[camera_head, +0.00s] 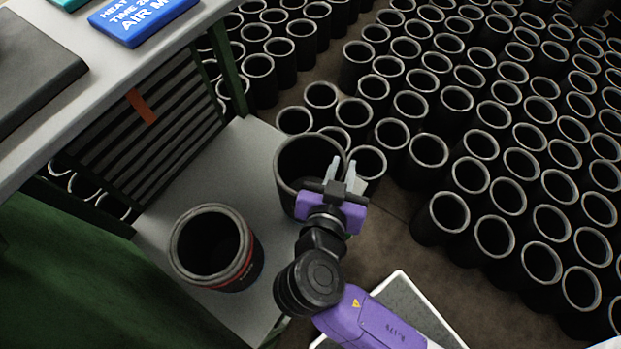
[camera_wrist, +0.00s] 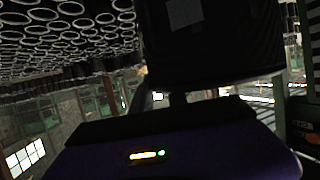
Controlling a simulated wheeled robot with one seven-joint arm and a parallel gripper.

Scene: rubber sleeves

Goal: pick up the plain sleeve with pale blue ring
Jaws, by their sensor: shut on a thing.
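A dark, plain-looking sleeve (camera_head: 285,178) with an open top stands upright at the right edge of the grey shelf in the head view. My gripper (camera_head: 346,168) is shut on its near right side, with the pale fingers at the wall. Whether its base touches the shelf cannot be told. In the wrist view the sleeve (camera_wrist: 225,45) fills the upper right as a dark wall with a grey square patch. No pale blue ring can be made out on it; much of its side is hidden or dark. Another sleeve (camera_head: 247,262), with red rings, stands at the shelf's front left.
The grey shelf (camera_head: 232,165) is clear between the two sleeves. Many black sleeves (camera_head: 470,175) crowd the floor to the right and behind. A bench (camera_head: 110,75) with a blue sign (camera_head: 140,18) stands upper left. A pale-edged tray or plate (camera_head: 405,295) lies below my arm.

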